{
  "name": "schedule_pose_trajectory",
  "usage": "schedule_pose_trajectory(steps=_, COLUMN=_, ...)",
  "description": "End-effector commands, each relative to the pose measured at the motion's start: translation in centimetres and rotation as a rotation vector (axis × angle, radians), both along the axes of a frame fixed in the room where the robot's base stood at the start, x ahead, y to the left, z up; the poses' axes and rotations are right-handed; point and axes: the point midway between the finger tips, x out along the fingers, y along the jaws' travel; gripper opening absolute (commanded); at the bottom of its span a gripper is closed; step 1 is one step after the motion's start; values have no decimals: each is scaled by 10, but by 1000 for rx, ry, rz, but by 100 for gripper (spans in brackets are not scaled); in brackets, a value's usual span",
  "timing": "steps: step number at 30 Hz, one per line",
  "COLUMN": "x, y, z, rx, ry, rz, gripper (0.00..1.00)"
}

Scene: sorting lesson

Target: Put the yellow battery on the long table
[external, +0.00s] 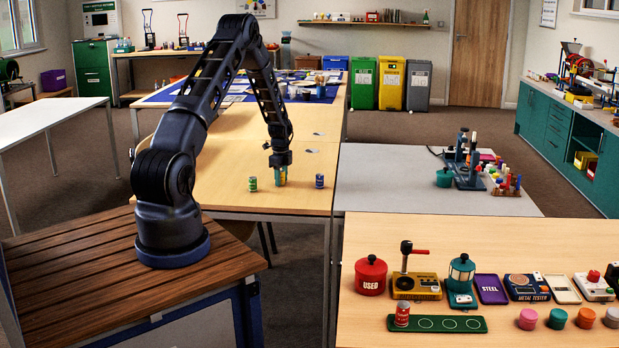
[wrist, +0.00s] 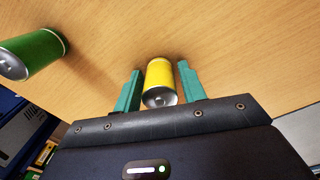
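The yellow battery (wrist: 160,82) stands between the two teal fingers of my gripper (wrist: 160,84) in the wrist view. Narrow gaps show between it and the fingers, so my gripper looks open around it. In the external view my gripper (external: 281,176) points down at the light wooden table (external: 225,150), and its fingers mostly hide the battery. Several tables stand in the room; no label shows which is the long table.
A green battery (external: 253,184) stands left of my gripper and a blue battery (external: 319,181) stands right of it. A grey table (external: 375,190) adjoins on the right. A bare white table (external: 45,122) stands at far left.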

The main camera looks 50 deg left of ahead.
Motion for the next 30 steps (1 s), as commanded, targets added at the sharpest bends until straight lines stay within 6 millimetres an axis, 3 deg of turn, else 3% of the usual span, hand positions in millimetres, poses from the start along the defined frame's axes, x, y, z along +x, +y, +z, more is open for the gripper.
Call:
schedule_pose_trajectory(steps=14, x=0, y=0, z=0, rx=1, ry=0, rz=-1, gripper=51)
schedule_pose_trajectory(steps=30, x=0, y=0, z=92, rx=1, ry=-2, rz=0, gripper=51)
